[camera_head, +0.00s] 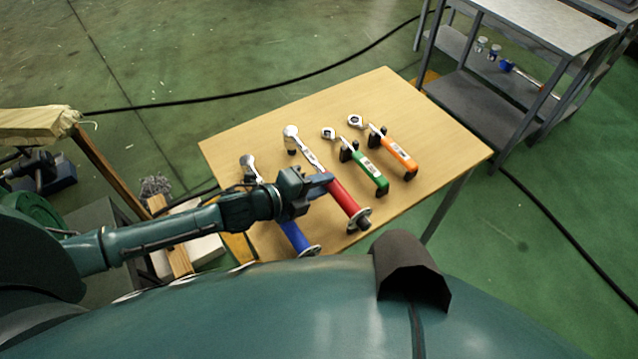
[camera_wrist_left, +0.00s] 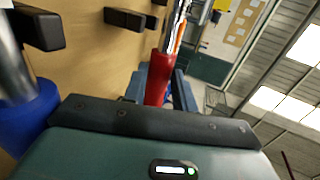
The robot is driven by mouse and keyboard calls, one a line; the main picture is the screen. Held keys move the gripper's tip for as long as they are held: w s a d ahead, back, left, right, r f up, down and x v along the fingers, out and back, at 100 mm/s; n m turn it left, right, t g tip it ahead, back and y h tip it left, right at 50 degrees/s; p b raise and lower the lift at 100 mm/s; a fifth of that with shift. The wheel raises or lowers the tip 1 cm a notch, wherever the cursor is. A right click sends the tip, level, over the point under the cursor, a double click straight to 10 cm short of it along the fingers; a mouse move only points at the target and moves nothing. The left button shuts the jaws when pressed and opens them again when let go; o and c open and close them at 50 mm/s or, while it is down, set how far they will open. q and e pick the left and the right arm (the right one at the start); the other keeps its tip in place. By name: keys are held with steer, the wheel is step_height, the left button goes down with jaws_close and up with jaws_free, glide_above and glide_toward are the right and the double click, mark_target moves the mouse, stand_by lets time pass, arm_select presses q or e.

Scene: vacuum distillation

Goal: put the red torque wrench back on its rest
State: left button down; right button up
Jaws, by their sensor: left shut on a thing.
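The red torque wrench (camera_head: 345,198) has a chrome shaft and ratchet head and lies over the wooden table (camera_head: 262,128), its head toward the back left. My left gripper (camera_head: 322,181) is shut on its red handle near the shaft end. In the left wrist view the red handle (camera_wrist_left: 157,82) sits between the fingers, with the chrome shaft running up. A black rest block (camera_head: 291,151) shows under the wrench head. Whether the wrench touches its rest or hangs just above it, I cannot tell. My right gripper is not in view.
A blue torque wrench (camera_head: 296,237) lies to the left, partly hidden by my left arm. A green-handled wrench (camera_head: 371,174) and an orange-handled wrench (camera_head: 398,156) lie on black rests to the right. A grey shelf cart (camera_head: 480,95) stands beyond the table.

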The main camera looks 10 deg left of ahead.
arm_select(q)
steer(key=shift+w+r, duration=0.1)
stand_by(0.5)
steer(key=c, duration=1)
jaws_free()
steer(key=shift+c, duration=0.2)
steer(key=shift+s+f, duration=0.2)
steer(key=shift+f, duration=0.2)
steer(key=b+v, duration=0.1)
steer(key=v, duration=1.2)
steer(key=shift+r, duration=0.35)
